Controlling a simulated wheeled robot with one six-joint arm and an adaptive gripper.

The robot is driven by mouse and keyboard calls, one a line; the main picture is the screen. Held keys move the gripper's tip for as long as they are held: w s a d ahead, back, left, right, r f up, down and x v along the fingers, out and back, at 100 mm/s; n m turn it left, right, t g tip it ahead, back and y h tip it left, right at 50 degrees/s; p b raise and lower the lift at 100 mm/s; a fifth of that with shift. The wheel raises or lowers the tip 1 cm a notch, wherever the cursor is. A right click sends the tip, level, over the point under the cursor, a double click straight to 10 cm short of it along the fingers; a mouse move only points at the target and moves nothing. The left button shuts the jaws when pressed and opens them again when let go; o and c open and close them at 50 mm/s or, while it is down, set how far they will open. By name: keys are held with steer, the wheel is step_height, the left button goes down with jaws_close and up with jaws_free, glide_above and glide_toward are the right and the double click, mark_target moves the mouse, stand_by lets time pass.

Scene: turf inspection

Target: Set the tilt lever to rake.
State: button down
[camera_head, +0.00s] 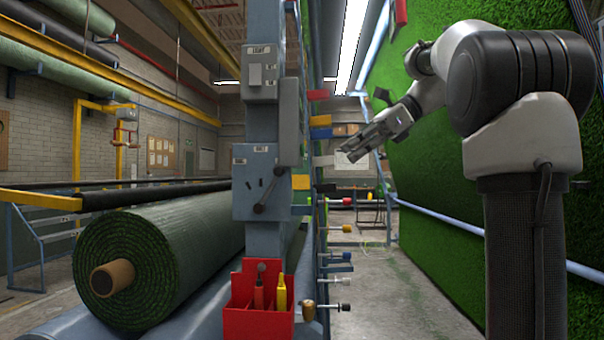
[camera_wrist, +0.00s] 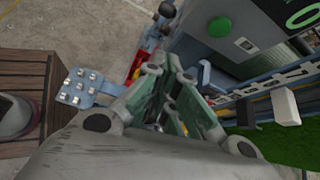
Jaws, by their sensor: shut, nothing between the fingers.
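A grey box (camera_head: 252,160) on the blue-grey post carries a lever (camera_head: 268,195) with a dark round knob, angled down to the left. I take it for the tilt lever; the small label above it is too small to read. My gripper (camera_head: 345,152) is to the right of the post, in the air, pointing left and slightly down. It is apart from the lever. In the wrist view my gripper (camera_wrist: 172,72) has its fingers closed together with nothing held. A dark round knob (camera_wrist: 167,9) shows beyond the fingertips there; I cannot tell whether it is the lever's.
Above the lever is a box labelled LIGHT (camera_head: 262,70). A red holder (camera_head: 258,308) with tools hangs below. Coloured pegs (camera_head: 320,120) stick out right of the post. A turf roll (camera_head: 150,260) lies left. A green turf wall (camera_head: 430,150) stands right, with open floor between.

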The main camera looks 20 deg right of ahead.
steer(key=w+a+f+m, duration=0.1)
steer(key=a+f, duration=0.1)
steer(key=a, duration=0.3)
steer(key=w+a+f+m, duration=0.1)
steer(key=w+a+f, duration=0.1)
steer(key=a, duration=0.4)
steer(key=shift+w+a+f, duration=0.3)
steer(key=shift+f, duration=0.4)
steer(key=shift+g, duration=0.3)
